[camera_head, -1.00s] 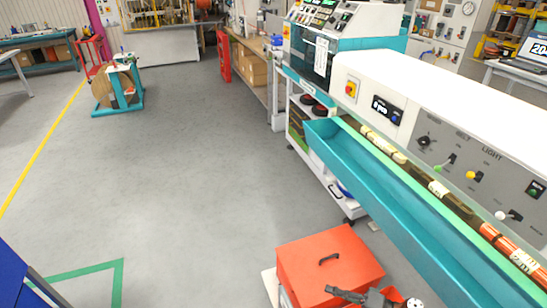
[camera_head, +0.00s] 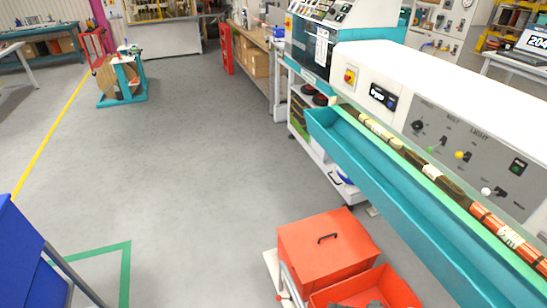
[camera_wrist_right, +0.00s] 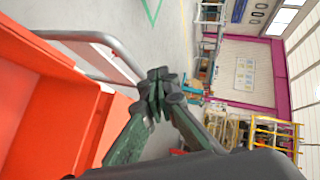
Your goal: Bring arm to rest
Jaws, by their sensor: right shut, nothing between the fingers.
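My right gripper (camera_wrist_right: 157,84) shows in the right wrist view with its dark fingertips together and nothing between them. In the head view only a small dark part of it (camera_head: 372,304) shows at the bottom edge, over the open red bin. In the wrist view, red bin walls (camera_wrist_right: 60,110) and a grey tube rail (camera_wrist_right: 100,42) lie to the left of the fingers. I cannot tell how far apart they are. My left gripper is not in view.
A red lidded box (camera_head: 325,250) stands beside the open red bin (camera_head: 395,285) at the front right. A long machine with a teal trough (camera_head: 400,200) runs along the right. A teal reel stand (camera_head: 122,82) is far left. The grey floor (camera_head: 180,170) is clear.

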